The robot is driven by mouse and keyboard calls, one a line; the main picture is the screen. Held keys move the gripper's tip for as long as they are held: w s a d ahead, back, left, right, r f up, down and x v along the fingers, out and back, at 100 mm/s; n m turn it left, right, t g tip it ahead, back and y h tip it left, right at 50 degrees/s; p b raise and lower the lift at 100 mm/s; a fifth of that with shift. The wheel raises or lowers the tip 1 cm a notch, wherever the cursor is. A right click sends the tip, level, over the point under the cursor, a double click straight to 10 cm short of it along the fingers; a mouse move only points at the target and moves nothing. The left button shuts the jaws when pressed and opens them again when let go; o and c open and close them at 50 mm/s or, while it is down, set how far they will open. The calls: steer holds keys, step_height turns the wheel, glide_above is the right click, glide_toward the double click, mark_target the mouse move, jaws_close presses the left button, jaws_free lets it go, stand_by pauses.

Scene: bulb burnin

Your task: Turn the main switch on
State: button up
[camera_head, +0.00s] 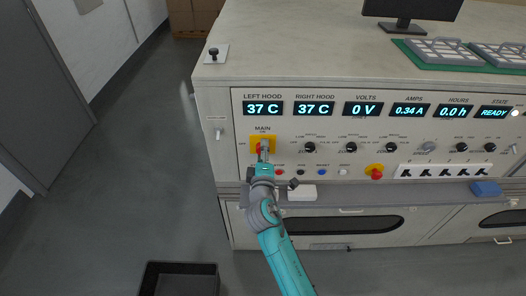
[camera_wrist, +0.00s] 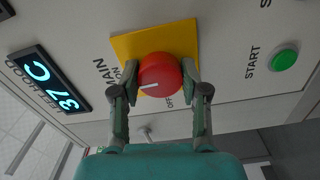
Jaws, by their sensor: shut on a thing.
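The main switch is a round red knob on a yellow plate below the MAIN label. In the wrist view the red knob (camera_wrist: 160,76) sits between my gripper's two fingers, and its white mark points sideways in the picture, towards the left. The yellow plate (camera_wrist: 182,33) shows around it, with ON and OFF lettering partly covered. My gripper (camera_wrist: 160,92) is shut on the knob. In the head view my gripper (camera_head: 264,152) reaches the panel and hides much of the main switch (camera_head: 258,148). The displays read 0 V, 0.34 A and READY.
A green START button (camera_wrist: 285,60) lies to the right of the knob in the wrist view. In the head view, a red emergency knob (camera_head: 376,171) and several black switches (camera_head: 446,171) are further right. A shelf ledge (camera_head: 345,197) runs below; a black bin (camera_head: 180,279) stands on the floor.

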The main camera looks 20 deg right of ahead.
steer(key=shift+f+m, duration=0.1)
steer(key=shift+m, duration=0.3)
steer(key=o, duration=1.1)
steer(key=shift+o, duration=0.2)
steer(key=v, duration=1.2)
